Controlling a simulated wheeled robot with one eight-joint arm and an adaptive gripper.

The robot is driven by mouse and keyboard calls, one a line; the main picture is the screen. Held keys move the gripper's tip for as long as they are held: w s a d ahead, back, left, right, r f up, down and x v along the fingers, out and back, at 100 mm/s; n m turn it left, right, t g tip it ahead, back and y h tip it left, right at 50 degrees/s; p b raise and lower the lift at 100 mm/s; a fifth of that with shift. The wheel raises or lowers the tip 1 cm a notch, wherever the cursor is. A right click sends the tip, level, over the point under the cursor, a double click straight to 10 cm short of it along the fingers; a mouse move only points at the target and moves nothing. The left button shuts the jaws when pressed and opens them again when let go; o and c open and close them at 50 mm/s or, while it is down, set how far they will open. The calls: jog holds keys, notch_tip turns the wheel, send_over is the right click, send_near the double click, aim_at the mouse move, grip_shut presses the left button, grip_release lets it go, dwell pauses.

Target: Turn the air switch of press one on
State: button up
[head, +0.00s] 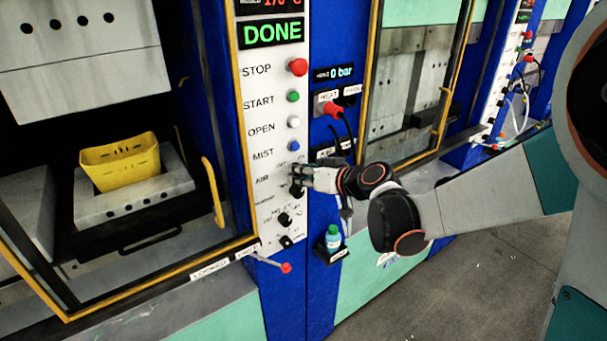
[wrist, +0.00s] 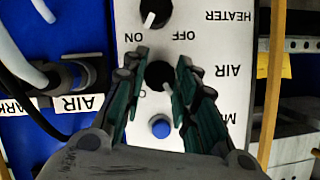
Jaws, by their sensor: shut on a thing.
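The air switch (wrist: 159,75) is a black round knob on the white control panel (wrist: 213,95). In the wrist view it sits between the fingers of my gripper (wrist: 158,75), which is shut on it. The panel appears upside down there, with the AIR label beside the knob. The ON and OFF marks are partly hidden by the fingers, and the knob's pointer is hard to read. In the head view my gripper (head: 297,174) reaches the panel from the right, level with the AIR row, and hides the air switch. The press display (head: 273,33) reads DONE.
The blue mist button (head: 294,146) is just above and the heater knob (head: 297,190) just below. A red plug with a cable (head: 333,108) and a small bottle (head: 333,238) are near my wrist. The open press at left holds a yellow basket (head: 120,163).

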jog(key=shift+f+m, duration=0.1)
jog(key=shift+m, duration=0.2)
jog(key=shift+w+d+f+m+g+y+b, duration=0.1)
jog(key=shift+m+g+y+b, duration=0.15)
jog(key=shift+m+y+b, duration=1.4)
jog(key=shift+w+d+f+m+g+y+b, duration=0.1)
jog(key=shift+m+g+y+b, duration=0.15)
jog(key=shift+m+y+b, duration=1.35)
jog(key=shift+m+h+b, duration=0.45)
jog(key=shift+m+h, duration=0.2)
jog(key=shift+m, duration=0.3)
jog(key=o, duration=1)
jog(key=shift+o, duration=0.2)
jog(key=v, duration=1.2)
